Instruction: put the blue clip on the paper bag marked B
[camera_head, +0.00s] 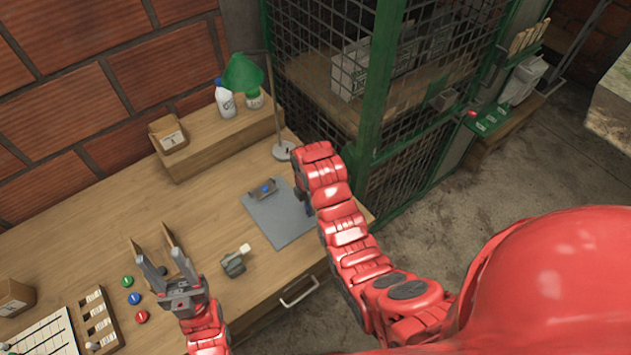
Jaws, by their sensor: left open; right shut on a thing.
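My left gripper (152,241) is open above the left part of the bench, fingers pointing up the picture. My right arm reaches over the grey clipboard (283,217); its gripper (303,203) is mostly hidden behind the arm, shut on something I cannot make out. A small blue piece (265,188) shows on the clipboard's metal clamp; I cannot tell whether it is the blue clip. A brown paper container with a white label (168,135) stands on the raised shelf, and another (14,297) is at the left edge. Neither label is readable, so I cannot identify bag B.
Green, blue and red round pieces (134,298) lie left of my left gripper, near a slotted wooden rack (97,320). A small grey-green object (234,262) lies mid-bench. A green lamp (243,74) and bottles stand at the back. A green mesh cage (375,110) borders the right.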

